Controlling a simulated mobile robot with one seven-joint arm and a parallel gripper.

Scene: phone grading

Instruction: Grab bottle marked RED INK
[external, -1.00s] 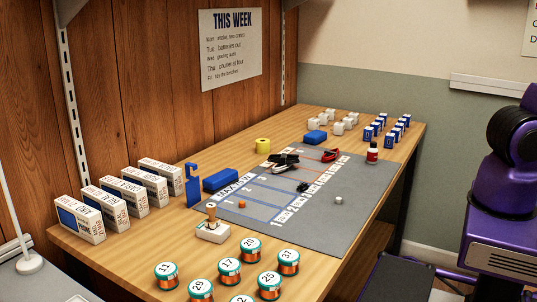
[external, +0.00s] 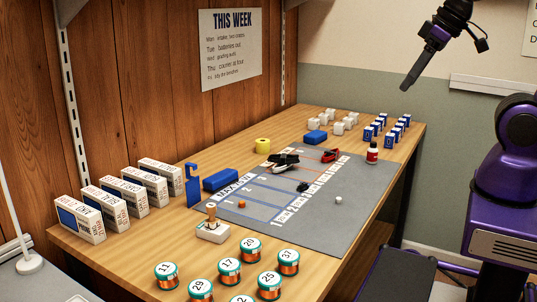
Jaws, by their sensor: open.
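A small bottle (external: 372,156) with a dark cap, a red body and a pale label stands upright at the right edge of the grey mat. Its label is too small to read. My gripper (external: 406,86) hangs in the air at the upper right of the view, above and to the right of the bottle and well apart from it. Its dark fingers point down and left, seen nearly edge-on. It is open, and nothing shows between the fingers.
Blue-and-white boxes (external: 369,134) stand behind the bottle, with white blocks (external: 339,128) to their left. A red-and-black item (external: 330,155) lies left of the bottle. The mat (external: 366,185) in front of the bottle is mostly bare.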

